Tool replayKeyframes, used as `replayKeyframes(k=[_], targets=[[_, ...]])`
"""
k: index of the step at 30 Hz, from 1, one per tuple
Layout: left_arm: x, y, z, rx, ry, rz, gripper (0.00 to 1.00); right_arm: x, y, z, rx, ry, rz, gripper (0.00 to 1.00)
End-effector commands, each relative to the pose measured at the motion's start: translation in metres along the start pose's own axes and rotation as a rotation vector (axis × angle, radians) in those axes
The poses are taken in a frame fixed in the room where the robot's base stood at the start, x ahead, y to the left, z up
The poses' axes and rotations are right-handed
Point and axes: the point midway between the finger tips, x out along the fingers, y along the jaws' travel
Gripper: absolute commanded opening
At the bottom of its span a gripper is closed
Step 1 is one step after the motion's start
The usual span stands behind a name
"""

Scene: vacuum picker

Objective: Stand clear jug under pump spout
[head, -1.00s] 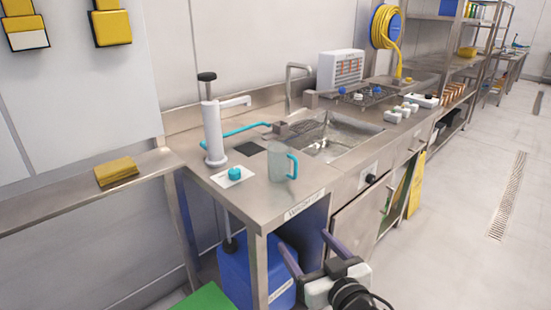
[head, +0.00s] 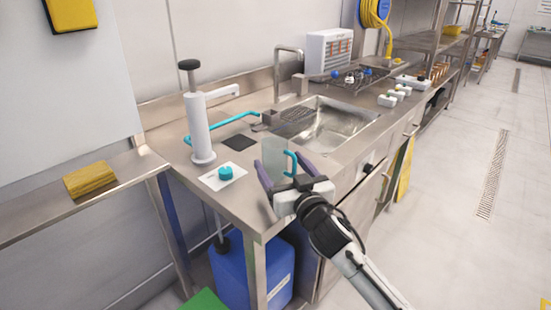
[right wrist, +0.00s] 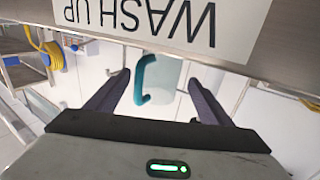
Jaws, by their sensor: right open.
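The clear jug (head: 274,157) with a teal handle stands upright near the front edge of the steel counter. The white hand pump (head: 199,130) with a black knob stands behind it to the left; its spout (head: 222,92) points right. A dark square (head: 238,142) lies on the counter below the spout. My right gripper (head: 283,165) is open at the jug, its purple fingers on either side of the handle. In the right wrist view the handle (right wrist: 141,80) shows between the fingers; contact cannot be told. My left gripper is not in view.
A white card with a teal cap (head: 225,173) lies left of the jug. A teal hose (head: 222,123) runs behind the dark square. The sink (head: 345,122) is to the right. A blue container (head: 235,270) stands below the counter. A yellow sponge (head: 90,180) lies on the left shelf.

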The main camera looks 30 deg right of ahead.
Motion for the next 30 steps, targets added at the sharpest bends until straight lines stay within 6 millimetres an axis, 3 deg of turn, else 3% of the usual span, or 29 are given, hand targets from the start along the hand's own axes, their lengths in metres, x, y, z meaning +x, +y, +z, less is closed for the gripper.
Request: replayKeyframes(k=[4,12,21,30], targets=[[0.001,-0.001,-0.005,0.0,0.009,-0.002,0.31,0.018,0.0,0.0,-0.001,0.0,0.0,0.74],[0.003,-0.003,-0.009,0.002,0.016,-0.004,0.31,0.022,0.0,0.001,0.0,-0.001,-0.001,0.74],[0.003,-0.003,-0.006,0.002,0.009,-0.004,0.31,0.021,0.0,0.0,0.0,0.0,-0.001,0.26],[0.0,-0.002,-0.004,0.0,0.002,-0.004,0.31,0.022,0.0,-0.008,0.0,0.002,0.0,0.26]])
